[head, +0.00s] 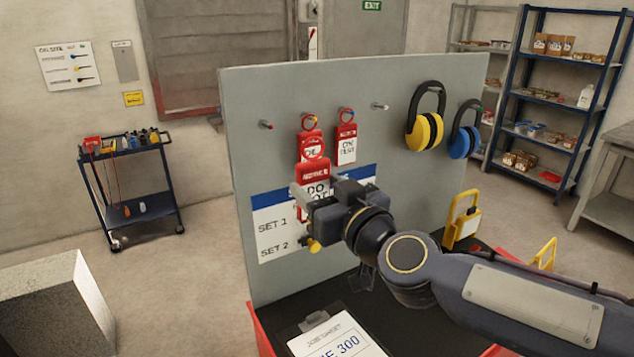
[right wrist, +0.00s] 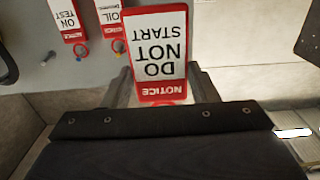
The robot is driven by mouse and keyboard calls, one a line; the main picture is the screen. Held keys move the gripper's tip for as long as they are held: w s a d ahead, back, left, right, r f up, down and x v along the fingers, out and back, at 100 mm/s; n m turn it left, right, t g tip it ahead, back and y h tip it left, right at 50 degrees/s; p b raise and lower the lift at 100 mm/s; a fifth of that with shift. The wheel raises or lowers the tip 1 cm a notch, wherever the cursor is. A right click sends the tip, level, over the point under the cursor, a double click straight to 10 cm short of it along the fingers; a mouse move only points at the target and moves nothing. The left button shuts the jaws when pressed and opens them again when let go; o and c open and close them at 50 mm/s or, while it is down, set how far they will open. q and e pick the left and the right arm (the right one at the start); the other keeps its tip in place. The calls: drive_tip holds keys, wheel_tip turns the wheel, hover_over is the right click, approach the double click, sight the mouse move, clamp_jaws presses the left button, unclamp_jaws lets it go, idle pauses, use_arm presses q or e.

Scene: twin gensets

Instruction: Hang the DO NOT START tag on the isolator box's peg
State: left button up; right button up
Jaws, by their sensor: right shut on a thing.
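The red and white DO NOT START tag (head: 313,171) is held in front of the grey pegboard. In the right wrist view the tag (right wrist: 158,50) appears upside down between two fingers. My right gripper (head: 318,200) is shut on it and hides its lower part in the head view. Whether the tag touches the board behind it, I cannot tell. I cannot pick out the isolator box's peg for certain in either view. My left gripper is not in view.
An OIL tag (head: 309,140) and an ON TEST tag (head: 347,145) hang on the board, beside bare pegs (head: 380,106). Yellow (head: 427,128) and blue ear defenders (head: 462,138) hang at right. A clipboard (head: 335,335) and yellow-handled items (head: 464,218) are below. A tool trolley (head: 132,190) stands left.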

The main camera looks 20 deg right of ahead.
sight(316, 184)
drive_tip(key=shift+s+d+p, duration=0.2)
drive_tip(key=shift+s+p, duration=0.3)
drive_tip(key=shift+s, duration=0.45)
drive_tip(key=shift+s+d+p, duration=0.2)
drive_tip(key=shift+s+p, duration=0.25)
drive_tip(key=shift+s, duration=0.5)
drive_tip(key=shift+s+d+p, duration=0.25)
drive_tip(key=shift+s+p, duration=0.1)
drive_tip(key=shift+s, duration=0.95)
